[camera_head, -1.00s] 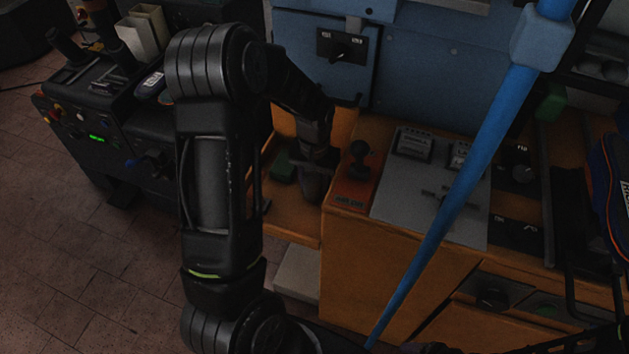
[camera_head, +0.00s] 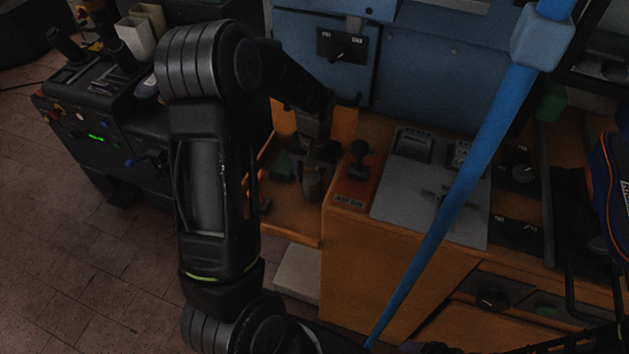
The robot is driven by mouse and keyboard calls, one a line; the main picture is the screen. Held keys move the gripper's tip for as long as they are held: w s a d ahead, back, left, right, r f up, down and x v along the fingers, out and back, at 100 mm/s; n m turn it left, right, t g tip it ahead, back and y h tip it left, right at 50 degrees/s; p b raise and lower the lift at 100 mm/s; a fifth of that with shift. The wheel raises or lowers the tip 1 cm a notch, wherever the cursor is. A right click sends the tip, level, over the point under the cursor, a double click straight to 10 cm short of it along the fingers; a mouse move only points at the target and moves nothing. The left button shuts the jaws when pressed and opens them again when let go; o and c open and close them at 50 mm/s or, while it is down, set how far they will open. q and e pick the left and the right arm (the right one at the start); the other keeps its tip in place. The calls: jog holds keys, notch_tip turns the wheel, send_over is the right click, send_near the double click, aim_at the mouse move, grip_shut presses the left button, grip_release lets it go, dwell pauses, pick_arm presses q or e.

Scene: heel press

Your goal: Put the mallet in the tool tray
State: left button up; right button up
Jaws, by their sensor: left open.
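My left gripper (camera_head: 312,182) points down, open, over the orange wooden tray (camera_head: 290,228) left of the control bench. I take this to be the tool tray. A small green thing (camera_head: 283,166) lies in it, just left of the gripper. A thin dark and orange-red object (camera_head: 264,203) shows at the tray's left side, partly behind my left arm; I cannot tell what it is. I cannot make out the mallet for sure; the gripper and forearm hide part of the tray. My right gripper is not in view.
A blue slanted pole (camera_head: 470,185) crosses in front of the bench. A black knob lever (camera_head: 359,160) stands on a red plate right of the gripper. A blue machine cabinet (camera_head: 430,85) is behind. A black console (camera_head: 95,120) stands left. Floor is free at lower left.

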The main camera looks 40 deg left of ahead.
pick_arm(q)
notch_tip(320, 180, up, 10)
jog(key=shift+r, duration=0.1)
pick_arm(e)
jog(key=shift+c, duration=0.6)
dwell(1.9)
